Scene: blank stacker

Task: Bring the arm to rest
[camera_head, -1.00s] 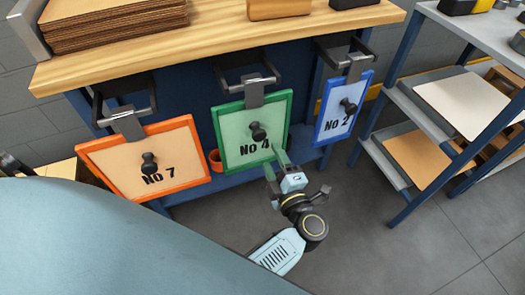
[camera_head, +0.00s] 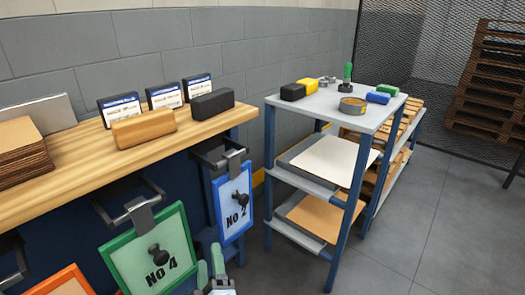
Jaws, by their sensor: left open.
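My left gripper (camera_head: 211,272) shows at the bottom edge of the head view, with its two greenish fingers pointing up and apart. It is open and nothing shows between the fingers. The rest of my left arm is cut off by the lower edge. My right gripper is not in view.
The wooden bench (camera_head: 75,155) carries stacked brown sheets (camera_head: 22,152), a tan block (camera_head: 143,130), a dark block (camera_head: 212,104) and small label cards. An orange-framed board (camera_head: 65,284) is partly cut off. A shelf rack (camera_head: 325,98) stands right. Open floor (camera_head: 440,225) lies beyond it.

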